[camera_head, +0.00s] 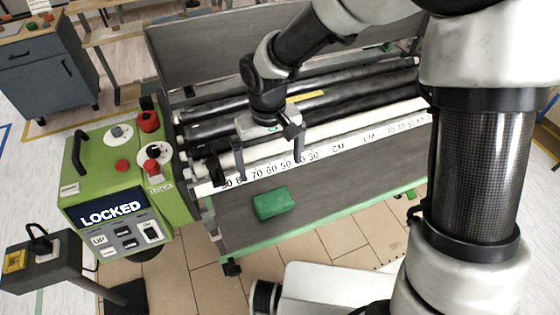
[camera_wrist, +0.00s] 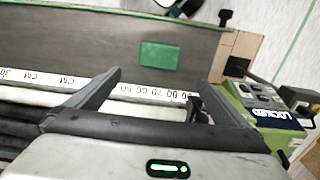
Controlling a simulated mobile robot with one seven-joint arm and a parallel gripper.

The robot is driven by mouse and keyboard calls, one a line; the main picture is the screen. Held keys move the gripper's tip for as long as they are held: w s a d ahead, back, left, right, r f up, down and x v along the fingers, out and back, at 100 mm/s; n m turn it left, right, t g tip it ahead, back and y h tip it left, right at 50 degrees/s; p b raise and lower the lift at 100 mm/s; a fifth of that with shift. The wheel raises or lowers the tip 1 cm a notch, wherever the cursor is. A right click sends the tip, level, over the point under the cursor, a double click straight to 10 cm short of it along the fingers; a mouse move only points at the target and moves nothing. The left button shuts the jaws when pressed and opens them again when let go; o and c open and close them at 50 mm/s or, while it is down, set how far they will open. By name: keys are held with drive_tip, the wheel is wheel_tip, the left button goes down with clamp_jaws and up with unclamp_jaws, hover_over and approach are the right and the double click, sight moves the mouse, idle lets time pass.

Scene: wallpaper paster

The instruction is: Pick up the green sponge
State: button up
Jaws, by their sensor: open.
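The green sponge (camera_head: 273,204) is a block lying on the grey shelf of the paster machine, in front of the white ruler strip. It also shows in the wrist view (camera_wrist: 159,55), beyond the fingertips and roughly between their lines. My gripper (camera_head: 271,158) is open and empty. It hangs above the rollers and ruler, behind the sponge and apart from it. In the wrist view my gripper (camera_wrist: 170,75) has its two fingers spread wide, with nothing between them.
A green control box (camera_head: 120,165) showing "LOCKED", with red knobs, stands left of the shelf. The ruler strip (camera_head: 330,148) and black rollers (camera_head: 350,95) lie behind the sponge. The grey shelf (camera_head: 350,185) is clear right of the sponge, with a green front edge.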

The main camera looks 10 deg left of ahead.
hover_over(273, 199)
drive_tip(key=f, duration=1.1)
drive_tip(key=shift+s+a+f, duration=0.1)
drive_tip(key=shift+a+f, duration=0.05)
drive_tip(key=shift+a, duration=0.1)
drive_tip(key=shift+d+f, duration=0.15)
drive_tip(key=shift+f, duration=1.45)
drive_tip(key=shift+d+f, duration=0.1)
drive_tip(key=shift+f, duration=1.45)
drive_tip(key=c, duration=0.9)
